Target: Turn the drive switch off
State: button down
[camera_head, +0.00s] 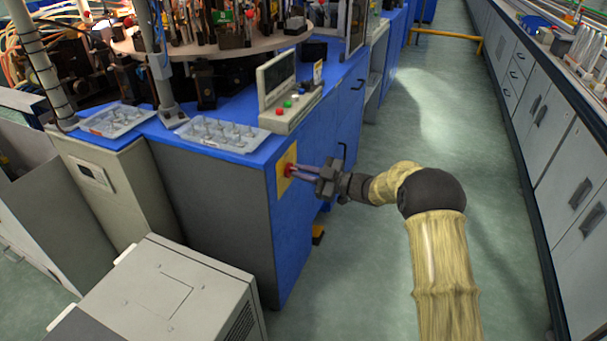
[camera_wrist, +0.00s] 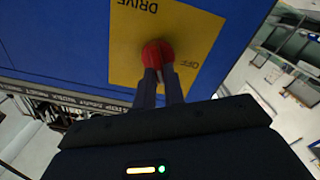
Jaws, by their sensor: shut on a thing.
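The drive switch is a red knob (camera_wrist: 157,53) on a yellow plate (camera_wrist: 206,28) marked DRIVE and OFF. In the head view the knob (camera_head: 288,170) and its plate (camera_head: 281,187) sit on the side face of the blue machine cabinet. My gripper (camera_wrist: 159,78) has its two fingers shut on the red knob, and they hide part of it. In the head view my gripper (camera_head: 295,172) reaches the plate from the right. The knob's exact angle is hard to tell behind the fingers.
A control box (camera_head: 290,112) with coloured buttons stands on the blue cabinet top. Two trays (camera_head: 245,147) of small parts lie beside it. A grey cabinet (camera_head: 165,290) stands front left. The aisle floor (camera_head: 380,250) is clear between the machine and the right-hand counter (camera_head: 560,140).

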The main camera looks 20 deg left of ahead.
jog(key=shift+s+f+n+b, duration=0.1)
jog(key=shift+f+n+b, duration=0.1)
jog(key=shift+n+b, duration=1.6)
jog(key=shift+s+f+n+b, duration=0.2)
jog(key=shift+n+b, duration=0.95)
jog(key=shift+n, duration=1.1)
jog(key=shift+s+f+n+b, duration=0.1)
jog(key=shift+f+n+b, duration=0.1)
jog(key=shift+n+b, duration=1.6)
jog(key=shift+n+p, duration=0.3)
jog(key=shift+n, duration=0.15)
jog(key=c, duration=1.5)
grip_release()
jog(key=shift+w, duration=0.1)
